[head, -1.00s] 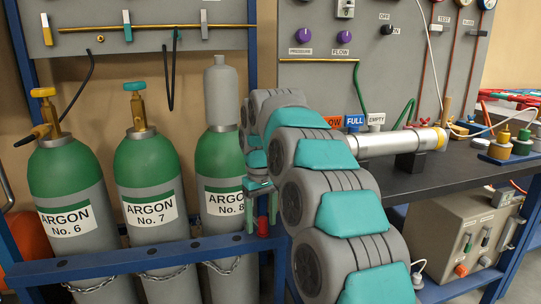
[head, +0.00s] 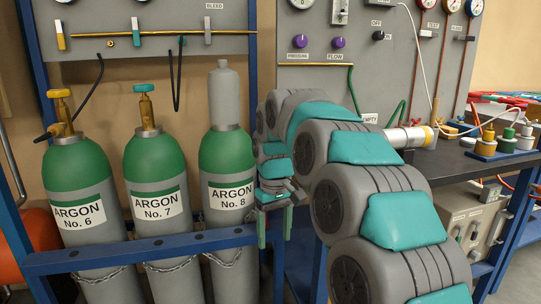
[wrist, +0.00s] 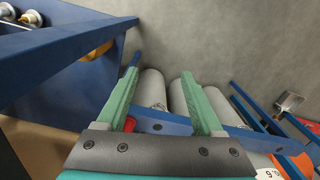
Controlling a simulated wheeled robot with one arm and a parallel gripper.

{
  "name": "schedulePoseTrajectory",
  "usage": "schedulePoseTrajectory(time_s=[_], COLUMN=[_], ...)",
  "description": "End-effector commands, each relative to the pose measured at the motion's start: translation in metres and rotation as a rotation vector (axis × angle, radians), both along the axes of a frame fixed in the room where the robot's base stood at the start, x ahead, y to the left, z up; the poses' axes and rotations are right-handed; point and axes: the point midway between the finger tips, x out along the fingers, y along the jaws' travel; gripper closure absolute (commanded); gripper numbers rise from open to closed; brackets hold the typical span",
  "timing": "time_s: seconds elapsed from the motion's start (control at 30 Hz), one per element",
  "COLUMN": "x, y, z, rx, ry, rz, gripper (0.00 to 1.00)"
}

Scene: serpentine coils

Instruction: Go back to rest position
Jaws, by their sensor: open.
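My gripper (head: 275,229) hangs with its green fingers pointing down, just right of the argon No. 8 cylinder (head: 227,153) and near the right end of the blue rail. In the wrist view my gripper (wrist: 160,77) has its two fingers spread apart, with nothing held between them. A small red item (wrist: 130,124) shows beside the left finger; I cannot tell what it is. My arm is bent in thick grey and teal links across the right of the head view and hides part of the bench.
Argon cylinders No. 6 (head: 78,178) and No. 7 (head: 152,165) stand left of No. 8, behind the blue rail (head: 140,250) and chains. A dark bench (head: 463,167) with a grey box (head: 470,218) below is at right. A gauge panel (head: 330,80) rises behind.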

Motion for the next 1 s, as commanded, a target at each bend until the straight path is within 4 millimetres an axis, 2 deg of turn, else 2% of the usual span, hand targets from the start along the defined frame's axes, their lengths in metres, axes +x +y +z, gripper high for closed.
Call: schedulePoseTrajectory(time_s=[0.17, 0.47, 0.8, 1.0], x=[-0.038, -0.132, -0.254, -0.321], y=[-0.023, -0.072, -0.117, -0.133], z=[0.001, -0.013, -0.052, -0.083], rx=[-0.002, -0.013, -0.034, -0.045], ry=[0.017, 0.05, 0.094, 0.121], rz=[-0.038, -0.148, -0.313, -0.419], gripper=[0.32, 0.32, 0.32, 0.32])
